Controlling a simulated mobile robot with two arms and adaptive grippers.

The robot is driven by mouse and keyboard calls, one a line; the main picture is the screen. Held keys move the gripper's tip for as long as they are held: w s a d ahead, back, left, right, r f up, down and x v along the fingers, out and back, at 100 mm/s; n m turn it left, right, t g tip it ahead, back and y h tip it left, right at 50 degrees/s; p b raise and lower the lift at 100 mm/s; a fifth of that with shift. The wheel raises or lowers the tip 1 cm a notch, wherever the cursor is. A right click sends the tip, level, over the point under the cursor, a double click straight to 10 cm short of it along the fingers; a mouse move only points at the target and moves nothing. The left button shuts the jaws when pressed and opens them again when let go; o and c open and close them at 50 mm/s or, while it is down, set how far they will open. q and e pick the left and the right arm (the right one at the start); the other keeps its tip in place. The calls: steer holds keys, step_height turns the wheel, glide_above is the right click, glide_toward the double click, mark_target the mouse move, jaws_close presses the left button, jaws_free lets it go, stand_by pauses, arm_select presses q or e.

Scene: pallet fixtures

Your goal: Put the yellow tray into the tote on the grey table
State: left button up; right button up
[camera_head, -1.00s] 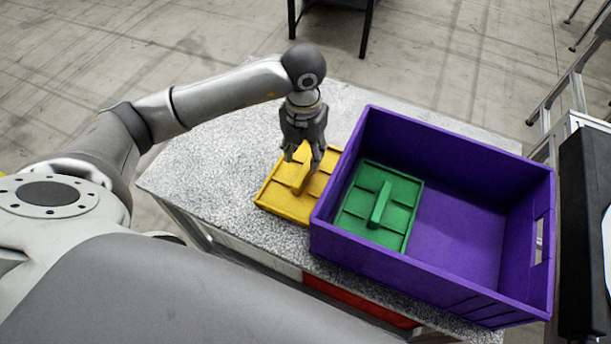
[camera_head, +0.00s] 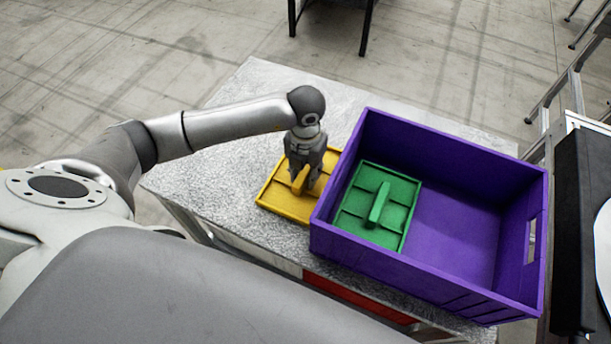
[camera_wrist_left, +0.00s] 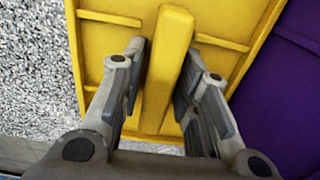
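The yellow tray (camera_head: 284,202) lies flat on the grey table (camera_head: 232,120), just left of the purple tote (camera_head: 400,266). It has a raised handle bar along its middle; the bar (camera_wrist_left: 170,62) shows upright in the left wrist view. My left gripper (camera_head: 304,188) is low over the tray, pointing down. In the left wrist view its fingers (camera_wrist_left: 160,85) stand open on both sides of the bar, with gaps visible. A green tray (camera_head: 398,192) lies inside the tote on its left side. My right gripper is not in view.
The tote's right half is bare floor (camera_head: 455,235). Its near-left wall stands close beside the yellow tray. The table is clear behind and left of the tray. A ladder-like metal frame (camera_head: 560,100) and a black object (camera_head: 578,220) stand at the right.

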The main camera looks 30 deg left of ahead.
arm_select(q)
jaws_close()
steer(key=shift+w+r, duration=0.1)
steer(key=shift+r, duration=0.05)
